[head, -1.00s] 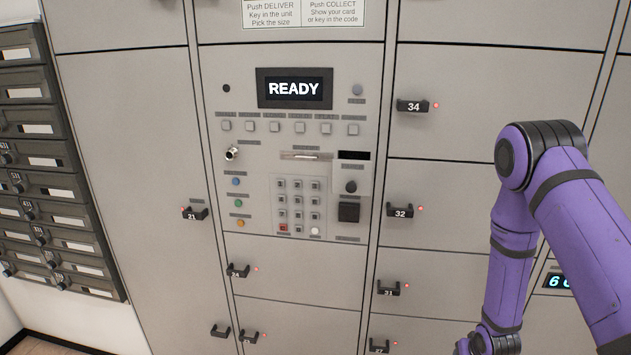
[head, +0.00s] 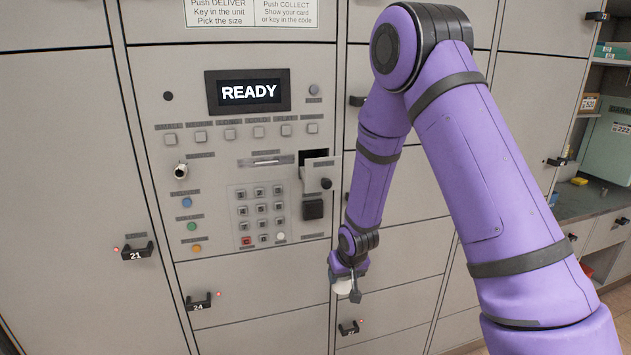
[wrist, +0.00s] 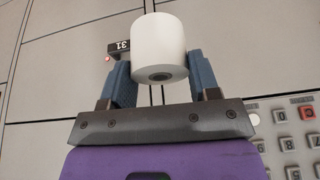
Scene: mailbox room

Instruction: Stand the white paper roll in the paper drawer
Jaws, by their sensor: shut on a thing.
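The white paper roll (wrist: 158,45) is held between the two blue fingers of my gripper (wrist: 160,68) in the wrist view. Its end with the dark core hole faces the camera. The paper drawer (head: 319,173) is the small panel with a black knob on the right of the console. It stands out from the face, with a dark opening above it. My gripper is below the drawer and slightly right of it, apart from it.
The console has a READY screen (head: 248,92), a keypad (head: 262,215) and a black square block (head: 313,209) under the drawer. Locker handles stick out, such as 24 (head: 199,302) and 21 (head: 137,252). A counter (head: 590,197) with shelves is at the far right.

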